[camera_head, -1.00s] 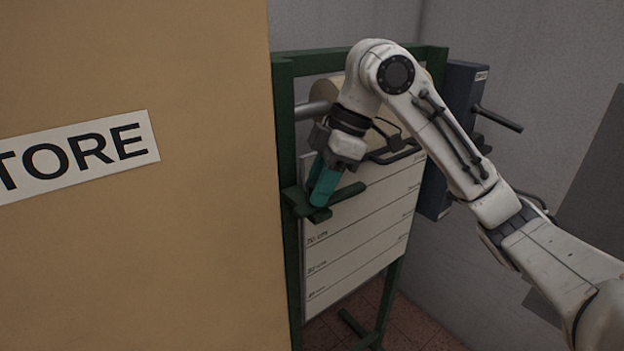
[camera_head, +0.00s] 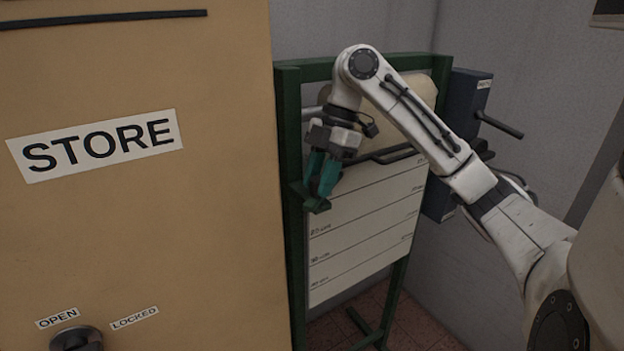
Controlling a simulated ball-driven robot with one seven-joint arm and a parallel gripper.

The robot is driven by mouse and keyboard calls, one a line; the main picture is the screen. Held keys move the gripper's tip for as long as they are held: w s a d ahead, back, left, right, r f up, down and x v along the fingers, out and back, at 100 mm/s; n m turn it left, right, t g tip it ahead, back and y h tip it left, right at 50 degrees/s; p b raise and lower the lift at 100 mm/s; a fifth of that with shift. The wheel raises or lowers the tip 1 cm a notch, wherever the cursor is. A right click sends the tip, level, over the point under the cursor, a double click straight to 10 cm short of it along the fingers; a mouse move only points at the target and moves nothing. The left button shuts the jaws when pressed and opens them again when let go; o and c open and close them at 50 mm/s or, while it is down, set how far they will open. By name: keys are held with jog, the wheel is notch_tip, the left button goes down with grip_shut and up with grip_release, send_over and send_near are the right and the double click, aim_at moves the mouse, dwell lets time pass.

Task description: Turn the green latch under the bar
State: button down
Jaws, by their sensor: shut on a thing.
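The green latch (camera_head: 316,206) sits low on the left post of the green frame (camera_head: 289,130), at the left edge of the white ruled board. My gripper (camera_head: 321,186) comes down on it from above, its two teal fingers a little apart. It is shut on the latch, whose grasped part is mostly hidden by the fingers. Only a short green end shows below the fingertips. A dark bar (camera_head: 397,155) crosses the top of the board, to the right of my gripper and above the latch.
A tan cabinet marked STORE (camera_head: 225,240) fills the left, close beside the frame. Its knob (camera_head: 76,339) sits below OPEN and LOCKED labels. A paper roll (camera_head: 418,90) hangs at the frame's top. A dark blue box (camera_head: 465,105) with a projecting lever stands at the right.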

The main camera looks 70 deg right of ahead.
jog(key=shift+f, duration=0.25)
jog(key=c, duration=0.8)
grip_release()
jog(key=shift+r, duration=0.1)
jog(key=shift+r, duration=0.1)
jog(key=b+v, duration=0.1)
jog(key=v, duration=0.9)
jog(key=shift+d+r, duration=0.2)
jog(key=shift+r, duration=0.1)
